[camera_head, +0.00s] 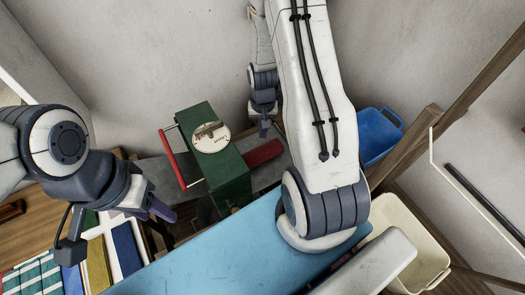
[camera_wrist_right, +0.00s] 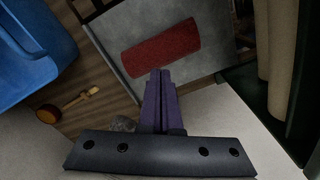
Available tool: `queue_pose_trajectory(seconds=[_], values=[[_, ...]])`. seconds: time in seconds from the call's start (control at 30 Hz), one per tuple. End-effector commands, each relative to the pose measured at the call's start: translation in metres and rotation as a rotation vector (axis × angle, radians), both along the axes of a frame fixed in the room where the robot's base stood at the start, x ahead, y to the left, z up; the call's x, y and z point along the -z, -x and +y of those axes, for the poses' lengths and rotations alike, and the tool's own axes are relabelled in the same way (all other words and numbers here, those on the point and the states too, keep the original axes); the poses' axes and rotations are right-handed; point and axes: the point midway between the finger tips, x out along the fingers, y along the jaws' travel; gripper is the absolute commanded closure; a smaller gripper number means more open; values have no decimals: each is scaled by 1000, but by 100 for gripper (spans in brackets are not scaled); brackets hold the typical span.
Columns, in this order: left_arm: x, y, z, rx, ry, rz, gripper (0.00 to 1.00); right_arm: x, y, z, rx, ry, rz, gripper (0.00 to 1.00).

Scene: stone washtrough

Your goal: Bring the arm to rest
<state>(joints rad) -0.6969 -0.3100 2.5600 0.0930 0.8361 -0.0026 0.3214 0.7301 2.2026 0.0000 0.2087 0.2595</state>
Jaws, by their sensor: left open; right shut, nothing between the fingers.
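My left gripper (camera_head: 166,214) is open and empty at the left, above the edge near the coloured cloths. My right arm comes down from the top middle in the head view. My right gripper (camera_head: 264,130) hangs behind the green box, near the red roll. In the right wrist view its purple fingers (camera_wrist_right: 160,75) are shut with nothing between them. They point towards the red roll (camera_wrist_right: 161,50), which lies on a grey slab (camera_wrist_right: 205,62).
The green box (camera_head: 215,165) has a pale dial and a red handle (camera_head: 174,160). A blue bin (camera_head: 377,136) and a cream bin (camera_head: 422,238) stand to the right. A light blue surface (camera_head: 225,255) lies in front. Folded cloths (camera_head: 98,262) lie lower left.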

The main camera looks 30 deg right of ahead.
Motion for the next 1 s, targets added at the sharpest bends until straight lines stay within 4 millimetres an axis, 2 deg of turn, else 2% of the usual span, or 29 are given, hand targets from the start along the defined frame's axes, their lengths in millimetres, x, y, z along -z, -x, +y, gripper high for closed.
queue_pose_trajectory(seconds=[0.43, 0.53, 0.67, 0.77, 0.9, 1.0], values=[[1, 0, 0, 0, 0, 0, 50, 1, 0, 0, -1, 0, 0, 100], [1, 0, 0, 0, 0, 0, 50, -8, -1, 4, -20, 3, -10, 100], [1, 0, 0, 0, 0, 0, 50, -42, -4, 22, -113, 15, -49, 100], [1, 0, 0, 0, 0, 0, 50, -80, 0, 44, -228, 30, -95, 100], [1, 0, 0, 0, 0, 0, 50, -126, 16, 76, -390, 48, -156, 100], [1, 0, 0, 0, 0, 0, 50, -151, 32, 94, -494, 59, -197, 100]])
